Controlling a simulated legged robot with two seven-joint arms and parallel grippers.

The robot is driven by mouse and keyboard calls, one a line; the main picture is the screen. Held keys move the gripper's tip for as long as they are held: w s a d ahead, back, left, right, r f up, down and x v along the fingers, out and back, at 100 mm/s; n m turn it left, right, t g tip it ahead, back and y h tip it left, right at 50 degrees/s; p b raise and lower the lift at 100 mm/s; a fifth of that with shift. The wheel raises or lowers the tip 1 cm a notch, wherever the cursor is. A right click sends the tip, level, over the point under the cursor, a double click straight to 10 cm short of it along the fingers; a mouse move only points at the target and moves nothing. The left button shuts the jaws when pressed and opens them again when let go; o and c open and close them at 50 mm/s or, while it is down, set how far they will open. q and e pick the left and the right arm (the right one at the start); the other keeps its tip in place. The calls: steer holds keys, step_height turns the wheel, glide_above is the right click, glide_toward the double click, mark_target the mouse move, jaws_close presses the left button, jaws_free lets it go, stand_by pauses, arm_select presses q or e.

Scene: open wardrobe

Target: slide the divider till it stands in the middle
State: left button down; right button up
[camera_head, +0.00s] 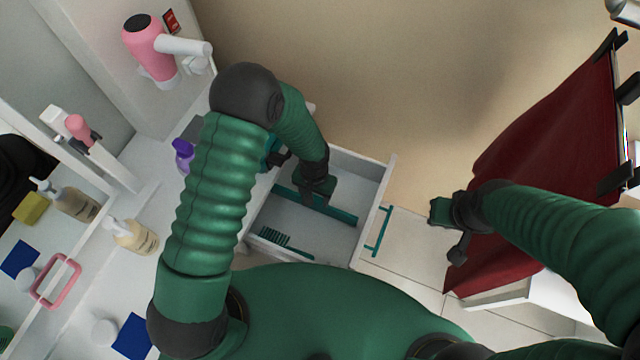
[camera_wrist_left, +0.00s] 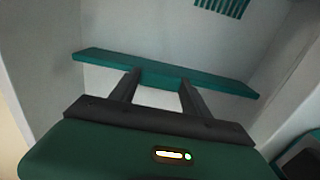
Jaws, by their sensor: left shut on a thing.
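The divider (camera_head: 338,214) is a thin teal bar lying lengthwise in the open white drawer (camera_head: 391,172). It appears near the middle, perhaps slightly closer to the side with the teal comb (camera_head: 272,238). My left gripper (camera_head: 305,196) reaches down into the drawer and is shut on the divider. In the left wrist view, the two dark fingers (camera_wrist_left: 160,80) meet the divider (camera_wrist_left: 225,84) near its middle, with the comb (camera_wrist_left: 224,6) beyond it. My right gripper (camera_head: 447,228) is outside the drawer, by the red cloth; its jaws are unclear.
A teal handle (camera_head: 379,232) is on the drawer front. A dark red cloth (camera_head: 545,150) hangs at right. On the white counter at left stand a soap bottle (camera_head: 131,236) and a purple bottle (camera_head: 183,155). A pink hairdryer (camera_head: 150,48) is on the wall. Floor beyond the drawer is clear.

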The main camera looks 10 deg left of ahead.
arm_select(q)
steer(key=shift+s+a, duration=0.2)
steer(key=shift+s, duration=0.1)
steer(key=shift+w+d, duration=0.15)
steer(key=shift+w, duration=0.05)
steer(key=c, duration=0.5)
jaws_free()
steer(key=shift+d, duration=0.1)
steer(key=shift+r, duration=0.25)
step_height(320, 180, up, 16)
steer(key=shift+r+p, duration=0.1)
steer(key=shift+p, duration=1)
